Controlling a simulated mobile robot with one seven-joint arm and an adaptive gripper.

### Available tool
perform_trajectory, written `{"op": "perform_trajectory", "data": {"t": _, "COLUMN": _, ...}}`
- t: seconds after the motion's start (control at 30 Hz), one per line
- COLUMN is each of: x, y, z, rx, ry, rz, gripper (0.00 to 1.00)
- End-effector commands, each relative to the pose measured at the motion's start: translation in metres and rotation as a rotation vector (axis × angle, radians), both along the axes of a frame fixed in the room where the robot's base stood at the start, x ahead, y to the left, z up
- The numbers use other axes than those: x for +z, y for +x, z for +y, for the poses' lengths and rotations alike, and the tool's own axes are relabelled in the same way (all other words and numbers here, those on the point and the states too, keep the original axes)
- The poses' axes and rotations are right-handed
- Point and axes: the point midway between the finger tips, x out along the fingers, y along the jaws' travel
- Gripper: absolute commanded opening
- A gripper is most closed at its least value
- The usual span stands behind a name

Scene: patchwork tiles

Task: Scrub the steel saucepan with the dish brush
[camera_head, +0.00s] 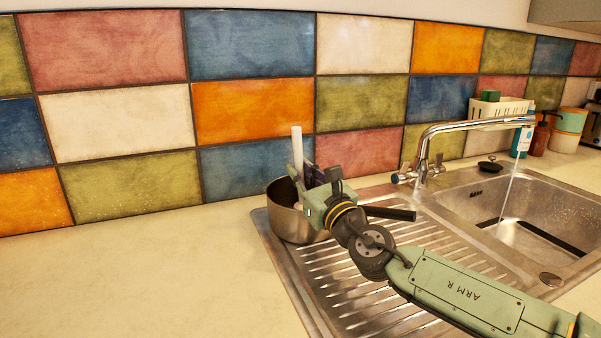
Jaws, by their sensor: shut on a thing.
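The steel saucepan (287,222) stands on the left end of the ribbed draining board, with its dark handle (391,213) pointing right toward the sink. My gripper (308,188) is at the saucepan's opening, over its right side. It is shut on the dish brush, whose pale handle (297,148) stands nearly upright above the jaws. The brush's head is hidden by the gripper and the pan wall, so I cannot tell whether it touches the inside of the pan.
Water runs from the tap (436,130) into the sink basin (535,215) on the right. A white caddy (500,108), bottles (541,138) and a canister (567,130) stand behind the basin. A black plug (489,166) lies near the tap. The counter (130,275) at left is clear.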

Motion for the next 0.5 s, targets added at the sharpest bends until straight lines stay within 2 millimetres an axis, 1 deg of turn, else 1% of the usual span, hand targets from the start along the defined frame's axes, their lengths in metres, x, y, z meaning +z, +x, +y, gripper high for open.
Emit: {"op": "perform_trajectory", "data": {"t": 0.5, "x": -0.0078, "y": 0.0001, "z": 0.0, "rx": 0.0, "ry": 0.0, "rz": 0.0, "gripper": 0.0}}
